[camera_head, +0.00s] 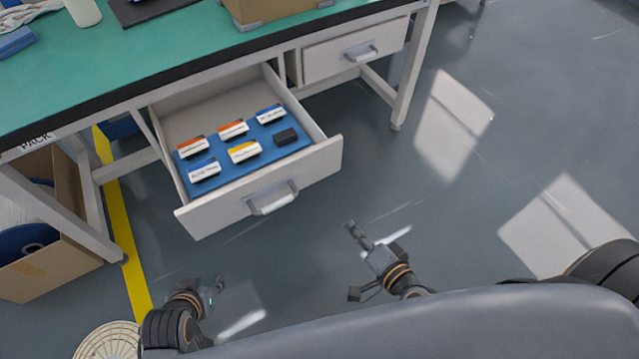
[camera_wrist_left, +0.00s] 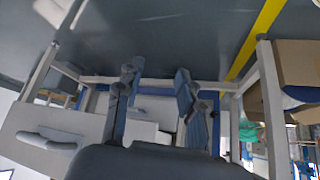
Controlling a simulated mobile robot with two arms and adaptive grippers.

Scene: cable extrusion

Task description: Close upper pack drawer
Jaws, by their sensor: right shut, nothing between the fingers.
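A blue insert inside holds several labelled blocks and one dark block. My left gripper (camera_head: 217,292) is low and in front of the drawer, apart from it. In the left wrist view its two fingers (camera_wrist_left: 157,78) are spread with nothing clearly held between them. My right gripper (camera_head: 350,227) is shut and empty, right of the drawer handle and apart from it.
A second drawer (camera_head: 352,54) to the right is shut. A cardboard box (camera_head: 69,263) stands at the left near a yellow floor line (camera_head: 134,277). A bench leg (camera_head: 407,85) stands right of the drawers. The floor in front of the drawer is clear.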

